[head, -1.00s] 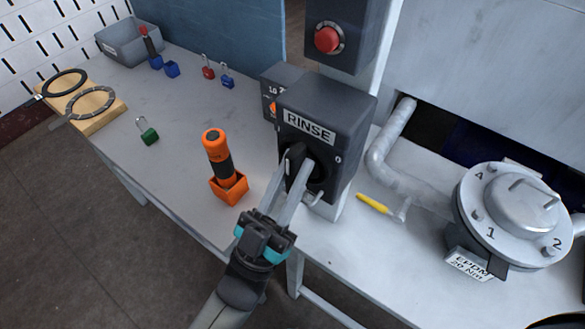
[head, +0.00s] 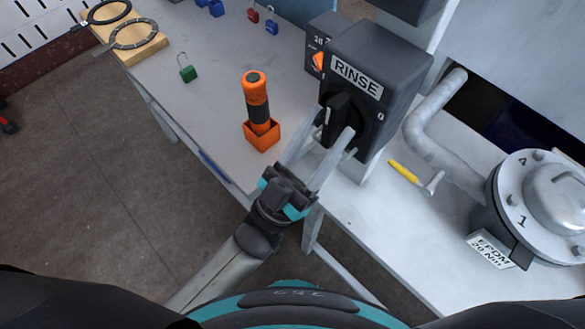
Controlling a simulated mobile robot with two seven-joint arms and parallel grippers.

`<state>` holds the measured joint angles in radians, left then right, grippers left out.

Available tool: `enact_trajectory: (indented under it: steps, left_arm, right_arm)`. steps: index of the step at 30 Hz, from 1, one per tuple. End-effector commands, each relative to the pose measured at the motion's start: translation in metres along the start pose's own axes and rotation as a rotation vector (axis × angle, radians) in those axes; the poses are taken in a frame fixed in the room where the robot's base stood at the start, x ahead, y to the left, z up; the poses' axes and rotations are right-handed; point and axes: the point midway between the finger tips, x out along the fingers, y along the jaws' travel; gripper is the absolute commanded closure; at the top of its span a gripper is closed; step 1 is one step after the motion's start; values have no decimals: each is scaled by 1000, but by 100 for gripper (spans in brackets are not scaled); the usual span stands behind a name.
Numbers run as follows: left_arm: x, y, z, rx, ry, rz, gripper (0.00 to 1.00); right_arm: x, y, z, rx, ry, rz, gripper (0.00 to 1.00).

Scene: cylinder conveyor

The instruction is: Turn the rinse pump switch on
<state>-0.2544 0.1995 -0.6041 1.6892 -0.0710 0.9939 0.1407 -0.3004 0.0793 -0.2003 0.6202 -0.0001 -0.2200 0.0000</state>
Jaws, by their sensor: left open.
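The rinse pump switch is a black rotary knob (head: 341,103) on the front of a dark box labelled RINSE (head: 385,62). Its handle stands roughly upright in the picture, and a "0" mark shows on the box to its right. My left gripper (head: 334,125) reaches up from below with its fingers apart, one on each side of the handle. Whether the fingers touch the handle cannot be told. The fingers hide part of the knob's lower side. My right gripper is not in view.
An orange-and-black tool stands in an orange holder (head: 262,138) left of the box. A smaller box with an orange knob (head: 318,62) is behind. A green padlock (head: 187,73) sits left.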

Motion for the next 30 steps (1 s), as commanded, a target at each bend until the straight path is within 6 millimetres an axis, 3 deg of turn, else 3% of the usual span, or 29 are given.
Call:
enact_trajectory:
  steps: [9, 15, 21, 30]
  left_arm:
    - [-79, 0, 3, -1, -8, -1, 49]
    - [-117, 0, 2, -1, -5, -2, 49]
    - [-134, 0, 1, -1, -2, -2, 49]
    - [-136, 0, 0, -1, -1, -2, 49]
  right_arm:
    - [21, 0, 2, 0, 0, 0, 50]
    - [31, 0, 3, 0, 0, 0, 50]
    - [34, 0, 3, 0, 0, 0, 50]
    - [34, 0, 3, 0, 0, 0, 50]
